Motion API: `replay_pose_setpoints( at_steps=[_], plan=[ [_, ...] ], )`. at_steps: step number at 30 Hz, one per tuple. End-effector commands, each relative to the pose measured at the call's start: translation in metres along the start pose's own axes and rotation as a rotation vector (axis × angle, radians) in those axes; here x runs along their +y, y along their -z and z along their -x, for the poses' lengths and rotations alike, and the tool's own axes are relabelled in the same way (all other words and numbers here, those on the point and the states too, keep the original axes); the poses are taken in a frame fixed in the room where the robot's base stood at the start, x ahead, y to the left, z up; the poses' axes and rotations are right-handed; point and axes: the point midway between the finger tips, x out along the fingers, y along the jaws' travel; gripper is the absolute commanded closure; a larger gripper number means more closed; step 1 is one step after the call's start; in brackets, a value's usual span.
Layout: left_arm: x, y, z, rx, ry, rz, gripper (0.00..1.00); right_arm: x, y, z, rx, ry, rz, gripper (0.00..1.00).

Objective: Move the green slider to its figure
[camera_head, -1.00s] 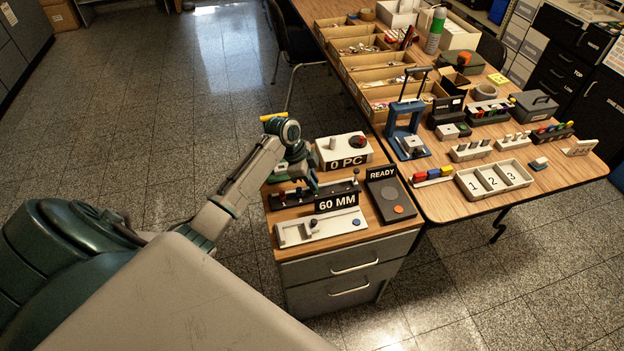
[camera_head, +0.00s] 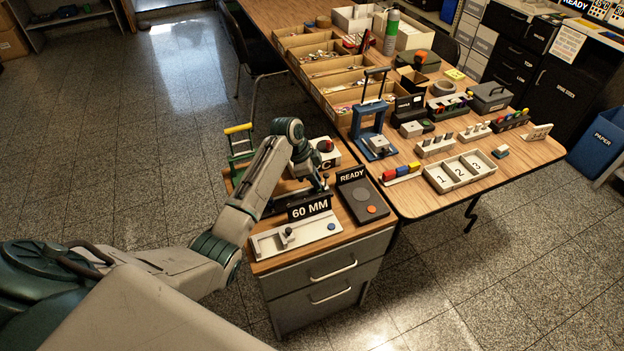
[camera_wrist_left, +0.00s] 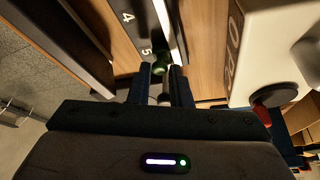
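The green slider's knob (camera_wrist_left: 159,66) shows in the left wrist view, beside the figure 5 on a dark scale strip (camera_wrist_left: 137,32) that also bears a 4. My left gripper (camera_wrist_left: 161,78) points at it, its two fingers apart with the knob between or just beyond their tips; contact is not clear. In the head view my left gripper (camera_head: 307,179) is low over the dark slider unit behind the "60 MM" sign (camera_head: 310,207), and the arm hides much of that unit. My right gripper is not in view.
A white box (camera_head: 328,151) with a red knob stands behind the gripper; it is close on the right in the wrist view (camera_wrist_left: 265,50). A "READY" panel (camera_head: 362,200) is right of the sign. A pale tray (camera_head: 295,236) lies in front. A green frame with a yellow handle (camera_head: 238,129) stands behind.

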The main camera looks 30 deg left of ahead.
Motion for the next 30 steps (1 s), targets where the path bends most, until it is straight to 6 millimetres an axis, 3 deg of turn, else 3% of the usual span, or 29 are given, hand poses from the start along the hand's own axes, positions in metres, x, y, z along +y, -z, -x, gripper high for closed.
replay_pose_setpoints(
  at_steps=[1,3,14,30],
  plan=[
    [-0.001,0.003,0.001,0.005,0.004,-0.002,0.72,0.0,0.0,0.0,0.0,0.0,0.0,1.0],
    [-0.001,0.003,0.001,0.004,0.004,-0.002,0.63,0.0,0.0,0.0,0.0,0.0,0.0,1.0],
    [-0.001,0.001,0.007,0.001,0.002,-0.002,0.63,0.001,0.0,-0.002,0.001,-0.001,0.0,1.0],
    [-0.002,0.002,0.098,0.001,0.004,-0.003,0.63,-0.001,0.004,-0.017,0.005,-0.001,0.0,1.0]
  ],
)
